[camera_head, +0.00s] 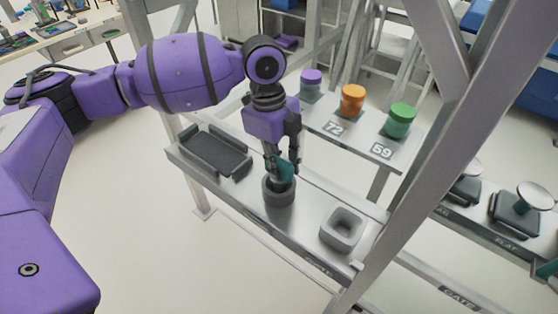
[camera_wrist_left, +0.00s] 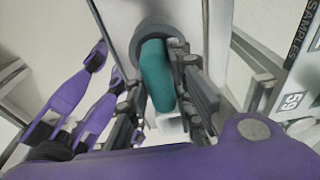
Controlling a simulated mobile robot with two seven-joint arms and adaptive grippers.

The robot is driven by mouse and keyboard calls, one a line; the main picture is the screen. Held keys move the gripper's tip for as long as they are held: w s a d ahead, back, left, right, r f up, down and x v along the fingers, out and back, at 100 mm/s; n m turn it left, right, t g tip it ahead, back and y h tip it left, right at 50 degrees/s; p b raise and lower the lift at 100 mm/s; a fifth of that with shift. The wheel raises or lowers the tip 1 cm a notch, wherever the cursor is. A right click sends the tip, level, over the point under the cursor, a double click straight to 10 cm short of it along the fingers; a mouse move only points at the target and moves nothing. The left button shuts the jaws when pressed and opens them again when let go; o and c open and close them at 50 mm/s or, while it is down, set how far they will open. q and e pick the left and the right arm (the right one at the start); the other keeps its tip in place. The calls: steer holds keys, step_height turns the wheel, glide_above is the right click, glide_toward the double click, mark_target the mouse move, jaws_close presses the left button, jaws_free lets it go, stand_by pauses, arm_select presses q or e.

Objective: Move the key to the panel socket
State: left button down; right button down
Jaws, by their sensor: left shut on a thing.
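The key appears to be the teal piece (camera_head: 288,172) between the fingers of my left gripper (camera_head: 282,166), low over the bench. In the left wrist view the teal key (camera_wrist_left: 156,72) lies between the two dark fingers (camera_wrist_left: 160,80) of the shut gripper. Its lower end is at a round dark grey holder (camera_head: 278,192), also seen in the wrist view (camera_wrist_left: 138,36); I cannot tell how deep it sits in it. A square grey block with a square opening (camera_head: 342,229), which looks like a socket, stands to the right on the same bench. My right gripper is not in view.
A dark tray (camera_head: 214,150) lies at the bench's left end. Purple (camera_head: 311,83), orange (camera_head: 352,99) and green (camera_head: 399,120) lidded jars stand on a shelf behind. A slanted metal post (camera_head: 398,180) crosses right of the square block.

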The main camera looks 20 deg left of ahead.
arm_select(q)
steer(key=shift+f, duration=0.35)
steer(key=shift+f, duration=0.2)
stand_by(0.4)
steer(key=c, duration=1.5)
jaws_free()
steer(key=shift+o, duration=0.2)
steer(key=o, duration=0.6)
steer(key=shift+c, duration=0.2)
